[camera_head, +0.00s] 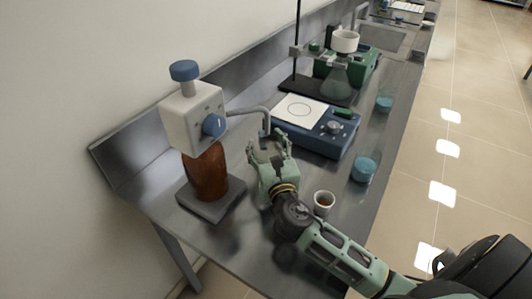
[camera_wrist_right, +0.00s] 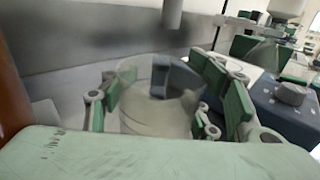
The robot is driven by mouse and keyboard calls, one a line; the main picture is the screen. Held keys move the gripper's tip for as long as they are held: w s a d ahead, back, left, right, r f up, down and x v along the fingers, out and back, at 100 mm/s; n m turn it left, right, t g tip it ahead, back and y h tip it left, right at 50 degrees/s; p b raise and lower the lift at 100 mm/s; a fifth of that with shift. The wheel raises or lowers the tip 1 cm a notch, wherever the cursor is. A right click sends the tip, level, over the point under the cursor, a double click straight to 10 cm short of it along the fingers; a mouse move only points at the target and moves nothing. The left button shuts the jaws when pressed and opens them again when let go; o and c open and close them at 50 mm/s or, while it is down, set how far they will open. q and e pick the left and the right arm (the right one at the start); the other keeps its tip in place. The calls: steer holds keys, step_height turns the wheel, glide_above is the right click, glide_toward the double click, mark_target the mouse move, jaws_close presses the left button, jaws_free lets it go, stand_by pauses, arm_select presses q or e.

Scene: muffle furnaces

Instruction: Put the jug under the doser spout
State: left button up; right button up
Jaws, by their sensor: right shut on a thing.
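The doser (camera_head: 193,112) is a pale box with blue knobs on a brown bottle (camera_head: 206,172), standing on a grey base. Its bent metal spout (camera_head: 250,110) reaches right and turns down; the spout end (camera_wrist_right: 172,14) also shows at the top of the right wrist view. My right gripper (camera_head: 268,148) is just below the spout end. It is shut on the clear jug (camera_wrist_right: 143,112), which is between its green finger pads. The jug's rim looks close below the spout end, slightly left of it in the wrist view. My left gripper is not in view.
A blue balance-like device (camera_head: 318,135) stands right of my right gripper. A small cup with brown contents (camera_head: 324,201) is close beside my right wrist. Blue-lidded containers (camera_head: 364,168) stand near the bench's right edge. A stand with a flask (camera_head: 337,80) is farther back.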

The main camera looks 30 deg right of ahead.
steer(key=shift+f, duration=0.8)
steer(key=shift+f, duration=0.2)
steer(key=o, duration=1.2)
steer(key=shift+r, duration=0.1)
steer(key=shift+r, duration=0.1)
steer(key=b+v, duration=0.1)
steer(key=v, duration=0.9)
steer(key=shift+s+b, duration=0.3)
steer(key=shift+s, duration=0.1)
steer(key=shift+s+a, duration=0.2)
steer(key=shift+s, duration=0.4)
